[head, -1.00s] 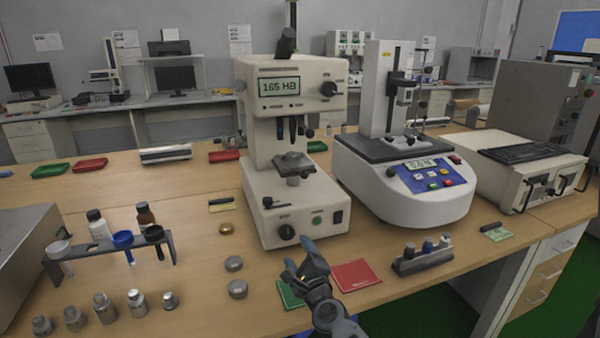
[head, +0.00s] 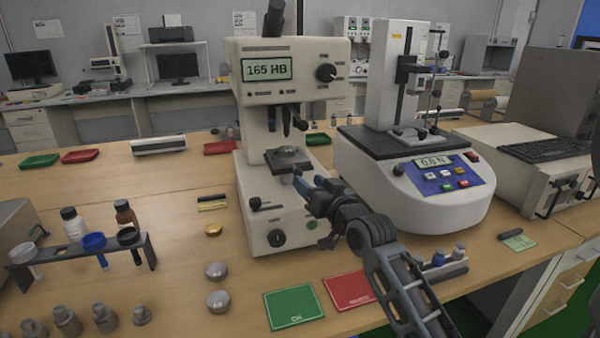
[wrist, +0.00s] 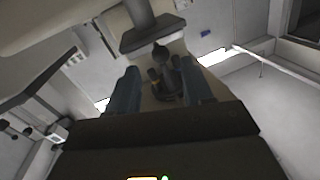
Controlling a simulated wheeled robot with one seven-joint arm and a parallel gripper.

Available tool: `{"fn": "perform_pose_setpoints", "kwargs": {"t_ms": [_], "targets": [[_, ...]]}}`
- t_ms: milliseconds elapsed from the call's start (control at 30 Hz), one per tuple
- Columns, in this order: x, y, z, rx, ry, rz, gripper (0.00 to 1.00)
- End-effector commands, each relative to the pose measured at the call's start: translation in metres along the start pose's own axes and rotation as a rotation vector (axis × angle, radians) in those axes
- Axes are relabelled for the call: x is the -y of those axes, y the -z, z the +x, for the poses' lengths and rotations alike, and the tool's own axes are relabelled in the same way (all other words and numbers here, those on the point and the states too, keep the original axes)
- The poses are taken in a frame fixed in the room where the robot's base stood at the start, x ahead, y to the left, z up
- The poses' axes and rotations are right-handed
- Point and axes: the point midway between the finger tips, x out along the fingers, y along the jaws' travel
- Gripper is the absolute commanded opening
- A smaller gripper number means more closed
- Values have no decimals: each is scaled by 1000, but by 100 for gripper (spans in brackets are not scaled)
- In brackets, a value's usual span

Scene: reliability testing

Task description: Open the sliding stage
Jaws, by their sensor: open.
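The hardness tester (head: 262,200) is a cream machine with a "165 HB" display. Its dark stage (head: 288,160) sits on a short post below the hanging indenter parts (head: 298,118). My gripper (head: 311,186) is raised in front of the tester's right side, just below and right of the stage. Its blue fingers are apart, with nothing seen held. In the wrist view the two fingers (wrist: 161,90) stand apart, with dark parts of a machine seen between and beyond them. I cannot tell whether a finger touches the stage. My arm hides part of the tester's lower front right.
A force tester (head: 415,190) with a "0.0 N" display stands close on the right. Green (head: 293,306) and red (head: 347,290) mats lie in front. A vial rack (head: 85,255) and metal samples (head: 217,271) stand at the left. The bench left of the tester has free room.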

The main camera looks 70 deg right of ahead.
Motion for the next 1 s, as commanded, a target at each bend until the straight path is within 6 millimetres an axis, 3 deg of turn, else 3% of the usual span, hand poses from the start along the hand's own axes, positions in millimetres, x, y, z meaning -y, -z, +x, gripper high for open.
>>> {"fn": "perform_pose_setpoints", "kwargs": {"t_ms": [200,433,900,1000], "targets": [[2,1,32,-2,1,9,51],[0,0,55,-2,-1,9,51],[0,0,64,0,1,7,51],[0,0,64,0,1,7,43]]}}
